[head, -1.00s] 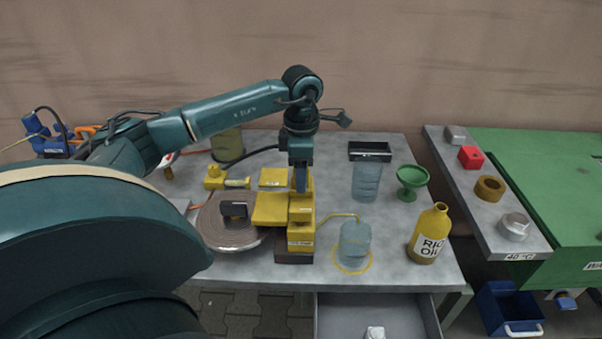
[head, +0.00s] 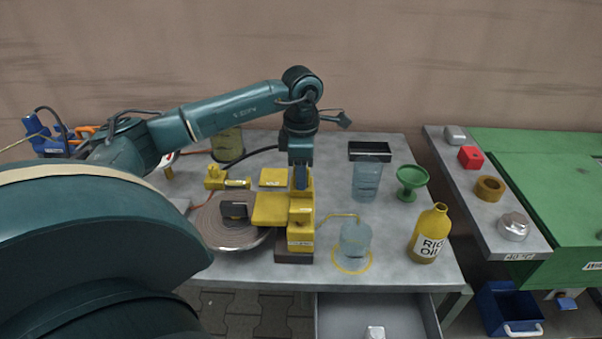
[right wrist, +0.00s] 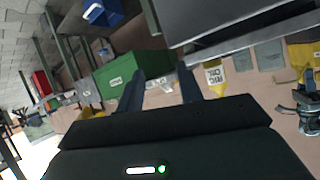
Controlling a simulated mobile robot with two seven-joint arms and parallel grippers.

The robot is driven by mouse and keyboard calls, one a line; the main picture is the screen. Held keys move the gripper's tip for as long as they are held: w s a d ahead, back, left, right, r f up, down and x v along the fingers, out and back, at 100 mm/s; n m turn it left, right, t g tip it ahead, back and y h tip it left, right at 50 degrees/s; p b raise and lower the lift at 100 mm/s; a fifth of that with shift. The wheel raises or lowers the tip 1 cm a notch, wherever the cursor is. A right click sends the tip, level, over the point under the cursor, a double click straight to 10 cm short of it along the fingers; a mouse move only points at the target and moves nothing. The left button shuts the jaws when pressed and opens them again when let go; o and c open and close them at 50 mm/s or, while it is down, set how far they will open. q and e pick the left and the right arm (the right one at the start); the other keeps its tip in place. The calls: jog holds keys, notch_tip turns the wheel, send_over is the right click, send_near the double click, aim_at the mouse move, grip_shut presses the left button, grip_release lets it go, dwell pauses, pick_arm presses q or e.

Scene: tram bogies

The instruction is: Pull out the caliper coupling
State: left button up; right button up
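The yellow caliper (head: 301,226) stands on the grey table beside a round metal disc (head: 222,238). My left gripper (head: 301,186) points straight down at the top of the caliper. Its fingers are seen edge-on, so I cannot tell whether they are open or shut on anything. A black hose (head: 238,158) runs from the olive can (head: 227,141) to behind my left gripper. The coupling itself I cannot make out; the gripper covers that spot. In the right wrist view my right gripper (right wrist: 160,90) is open and empty, away from the table.
A thin yellow tube leads from the caliper to a clear jar (head: 356,240). A yellow oil bottle (head: 429,235), a green funnel (head: 411,180), a clear beaker (head: 367,182) and a black tray (head: 369,150) stand to the right. An open drawer (head: 341,316) juts out in front.

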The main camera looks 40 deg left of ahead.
pick_arm(q)
grip_shut()
jog(key=shift+r, duration=0.2)
jog(key=shift+r+p, duration=2.35)
jog(key=shift+r, duration=0.5)
